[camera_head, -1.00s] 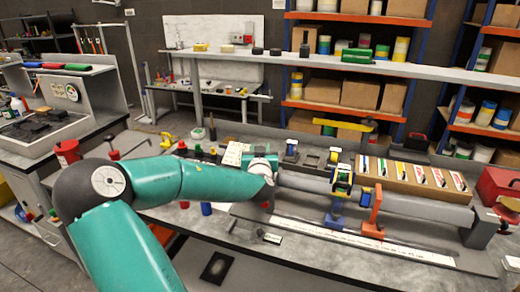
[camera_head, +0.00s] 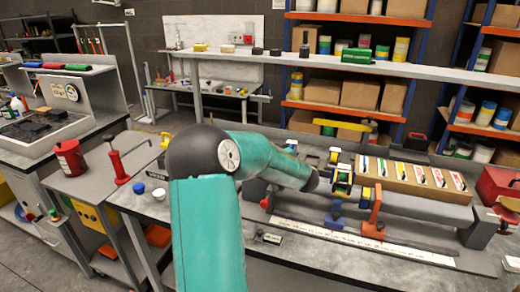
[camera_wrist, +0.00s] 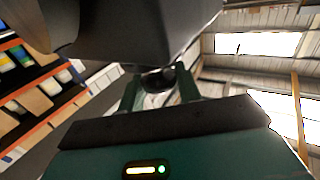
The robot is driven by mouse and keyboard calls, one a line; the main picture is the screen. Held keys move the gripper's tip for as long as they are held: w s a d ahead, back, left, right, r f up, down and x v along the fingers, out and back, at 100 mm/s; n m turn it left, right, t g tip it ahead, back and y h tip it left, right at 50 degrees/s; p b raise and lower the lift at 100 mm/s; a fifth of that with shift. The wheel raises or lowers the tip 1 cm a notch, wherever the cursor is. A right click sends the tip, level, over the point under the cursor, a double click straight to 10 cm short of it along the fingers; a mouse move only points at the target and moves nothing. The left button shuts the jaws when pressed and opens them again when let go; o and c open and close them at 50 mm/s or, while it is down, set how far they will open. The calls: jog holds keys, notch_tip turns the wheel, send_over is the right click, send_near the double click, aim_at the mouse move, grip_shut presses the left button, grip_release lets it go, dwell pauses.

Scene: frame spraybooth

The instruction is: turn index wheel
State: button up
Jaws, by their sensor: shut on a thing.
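My gripper (camera_wrist: 158,80) shows in the wrist view, its two green fingers closed about a small dark rounded piece (camera_wrist: 155,77). I cannot tell whether this piece is part of the index wheel. A large dark grey body (camera_wrist: 130,40) fills the top of that view. In the head view my arm reaches right to the left part of the long grey tube (camera_head: 405,203) on the bench. The gripper is hidden there by the arm. No index wheel can be made out clearly.
A red bucket (camera_head: 70,158) and red hand pump (camera_head: 117,162) stand left. A white ruled strip (camera_head: 370,243) lies in front.

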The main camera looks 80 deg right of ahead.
jog(key=shift+f+n+t+y, duration=0.1)
jog(key=shift+n+t+y, duration=0.65)
jog(key=shift+y, duration=0.25)
jog(key=shift+n+y, duration=0.25)
jog(key=shift+y, duration=0.05)
jog(key=o, duration=0.9)
jog(key=shift+w+d+f, duration=0.1)
jog(key=shift+o, duration=0.2)
jog(key=shift+s, duration=0.25)
jog(key=v, duration=1.3)
jog(key=shift+s+a, duration=0.15)
jog(key=shift+a, duration=0.15)
